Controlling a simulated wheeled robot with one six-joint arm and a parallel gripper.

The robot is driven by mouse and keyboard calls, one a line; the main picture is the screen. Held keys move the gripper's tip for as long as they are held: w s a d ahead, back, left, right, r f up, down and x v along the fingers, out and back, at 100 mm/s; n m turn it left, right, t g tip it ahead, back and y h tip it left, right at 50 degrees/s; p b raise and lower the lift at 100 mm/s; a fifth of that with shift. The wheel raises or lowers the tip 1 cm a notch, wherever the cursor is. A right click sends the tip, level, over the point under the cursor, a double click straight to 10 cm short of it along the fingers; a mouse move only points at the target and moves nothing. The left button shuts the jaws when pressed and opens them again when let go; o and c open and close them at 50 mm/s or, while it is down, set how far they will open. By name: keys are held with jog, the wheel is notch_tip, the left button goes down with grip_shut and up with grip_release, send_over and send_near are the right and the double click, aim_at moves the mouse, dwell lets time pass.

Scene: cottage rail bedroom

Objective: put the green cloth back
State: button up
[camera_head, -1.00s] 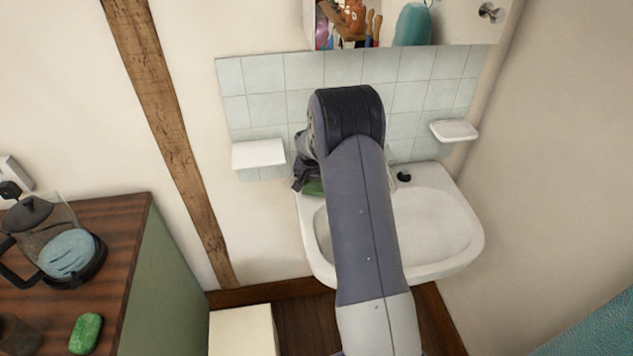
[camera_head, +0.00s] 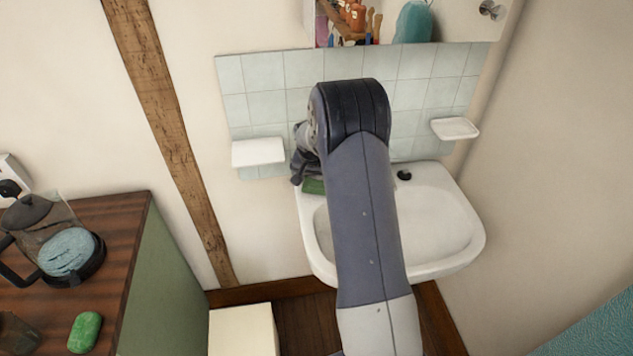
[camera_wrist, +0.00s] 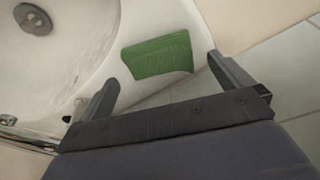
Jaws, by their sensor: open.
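The green cloth (camera_wrist: 158,56) lies flat, a small folded rectangle, on the white rim of the washbasin (camera_wrist: 185,12) in the wrist view. In the head view a bit of the cloth (camera_head: 314,186) shows at the basin's back left corner (camera_head: 440,215), below my gripper (camera_head: 300,172). My arm hides the rest of it. In the wrist view my gripper (camera_wrist: 165,82) is open, with its two fingers apart on either side of the cloth's near end. Nothing is held between them. I cannot tell how far the fingertips are above the rim.
A white shelf (camera_head: 258,152) is on the tiles left of the basin, close to my gripper. A soap dish (camera_head: 455,129) is on the right. A cabinet (camera_head: 455,22) with bottles is above. A green soap (camera_head: 85,332) and a glass jug (camera_head: 45,225) stand on the wooden dresser.

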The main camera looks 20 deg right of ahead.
jog(key=b+v, duration=0.1)
jog(key=v, duration=0.8)
jog(key=shift+r, duration=0.35)
jog(key=shift+s+a, duration=0.1)
